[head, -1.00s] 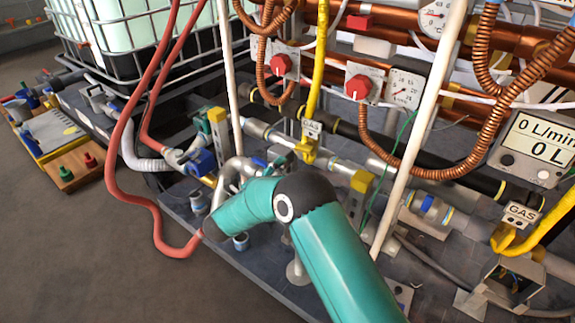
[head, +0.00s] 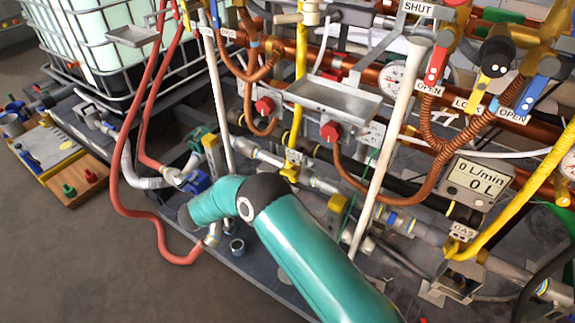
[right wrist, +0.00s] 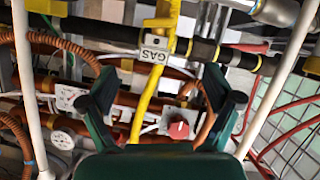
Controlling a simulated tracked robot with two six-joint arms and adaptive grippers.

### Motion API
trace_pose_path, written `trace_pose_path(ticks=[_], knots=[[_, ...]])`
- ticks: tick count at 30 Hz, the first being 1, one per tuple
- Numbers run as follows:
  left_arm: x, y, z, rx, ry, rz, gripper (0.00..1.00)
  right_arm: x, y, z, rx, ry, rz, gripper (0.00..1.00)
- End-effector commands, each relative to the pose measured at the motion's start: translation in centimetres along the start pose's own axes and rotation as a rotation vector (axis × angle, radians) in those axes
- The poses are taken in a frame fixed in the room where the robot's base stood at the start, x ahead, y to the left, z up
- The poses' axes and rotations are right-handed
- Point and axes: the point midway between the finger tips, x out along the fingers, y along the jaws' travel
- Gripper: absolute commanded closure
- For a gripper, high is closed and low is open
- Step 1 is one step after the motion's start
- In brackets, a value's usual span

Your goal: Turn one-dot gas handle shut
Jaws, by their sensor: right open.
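In the right wrist view my right gripper (right wrist: 159,82) is open, with a yellow gas pipe (right wrist: 146,98) and its upside-down GAS tag (right wrist: 157,48) showing between and beyond the fingers. I cannot tell that it touches anything. In the head view a yellow gas fitting (head: 290,172) with a GAS tag (head: 293,157) sits mid-picture, behind my teal arm. Another GAS tag (head: 462,232) is at lower right. I cannot tell which handle is the one-dot gas handle. My left gripper is not in view.
Red (head: 436,66) and blue (head: 532,95) handles flank the yellow one at upper right. A metal tray (head: 335,98) and white posts (head: 385,150) stand in front of the copper pipes. Red hoses (head: 133,213) hang at left. Floor is clear at lower left.

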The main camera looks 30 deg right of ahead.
Motion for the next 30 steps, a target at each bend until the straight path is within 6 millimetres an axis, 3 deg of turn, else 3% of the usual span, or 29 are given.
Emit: trace_pose_path(ticks=[8, 21, 30], knots=[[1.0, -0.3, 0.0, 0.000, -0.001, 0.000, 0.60, 3.8, 0.0, 0.3, 0.001, -0.001, 0.004, 0.10], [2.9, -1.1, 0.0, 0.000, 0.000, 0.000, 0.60, 13.1, 0.0, 0.3, 0.002, 0.001, 0.004, 0.10], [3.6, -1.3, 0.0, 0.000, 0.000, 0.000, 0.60, 16.3, 0.0, 0.1, 0.002, 0.002, 0.002, 0.10]])
